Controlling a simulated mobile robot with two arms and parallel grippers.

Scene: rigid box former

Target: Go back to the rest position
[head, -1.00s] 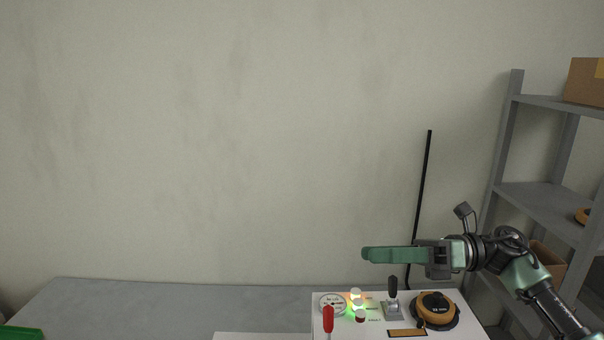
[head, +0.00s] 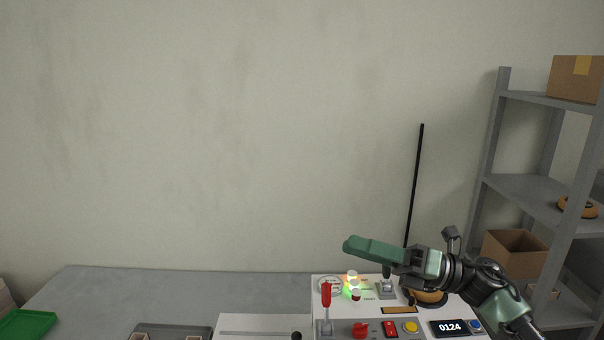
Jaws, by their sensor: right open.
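My right gripper (head: 372,249) comes in from the right, above the white control panel (head: 465,314). Its green fingers point left and slightly up, in front of the wall. They are seen edge-on, with no object visible at them. They look apart from the panel. My left gripper is out of view.
The panel carries a red-handled lever (head: 326,295), lit green and yellow lamps (head: 353,285), a red knob (head: 360,330), a yellow button (head: 410,326) and a display (head: 450,328) reading 0124. A grey shelf (head: 522,186) stands at right. A green tray (head: 27,323) lies at far left.

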